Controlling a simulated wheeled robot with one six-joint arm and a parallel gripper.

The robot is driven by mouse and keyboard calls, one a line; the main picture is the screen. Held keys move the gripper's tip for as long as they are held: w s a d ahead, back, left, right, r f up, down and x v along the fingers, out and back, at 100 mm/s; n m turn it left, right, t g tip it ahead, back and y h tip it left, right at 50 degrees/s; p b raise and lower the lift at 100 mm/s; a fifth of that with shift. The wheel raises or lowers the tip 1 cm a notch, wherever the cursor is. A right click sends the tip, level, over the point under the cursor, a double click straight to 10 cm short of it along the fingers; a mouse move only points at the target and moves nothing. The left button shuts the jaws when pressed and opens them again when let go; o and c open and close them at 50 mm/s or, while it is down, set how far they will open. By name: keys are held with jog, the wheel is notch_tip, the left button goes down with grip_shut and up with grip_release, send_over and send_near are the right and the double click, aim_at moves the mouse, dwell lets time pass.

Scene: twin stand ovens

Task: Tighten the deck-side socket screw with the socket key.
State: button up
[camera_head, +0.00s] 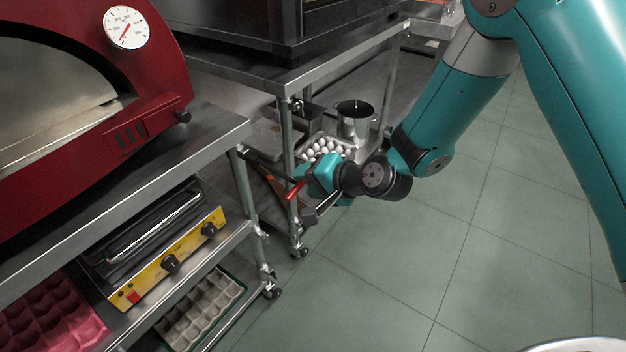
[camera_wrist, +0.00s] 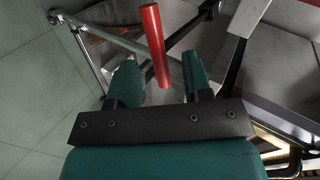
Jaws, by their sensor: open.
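A red rod-like handle (camera_head: 296,189), which looks like the socket key's grip, stands out near the stand leg between the two ovens. It also shows in the wrist view (camera_wrist: 156,45), lying between my gripper's two teal fingers. My gripper (camera_wrist: 160,65) is open, with a visible gap on each side of the handle. In the head view my gripper (camera_head: 312,190) is right beside the handle, partly hiding what is behind it. The socket screw cannot be made out, and whether the key sits on it cannot be told.
The near steel stand (camera_head: 222,130) carries a red oven (camera_head: 60,110). Below is a yellow-fronted appliance (camera_head: 165,265). The far stand (camera_head: 275,78) holds eggs (camera_head: 322,150) and a steel pot (camera_head: 355,122) on its lower shelf.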

jog(key=shift+x, duration=1.1)
grip_shut()
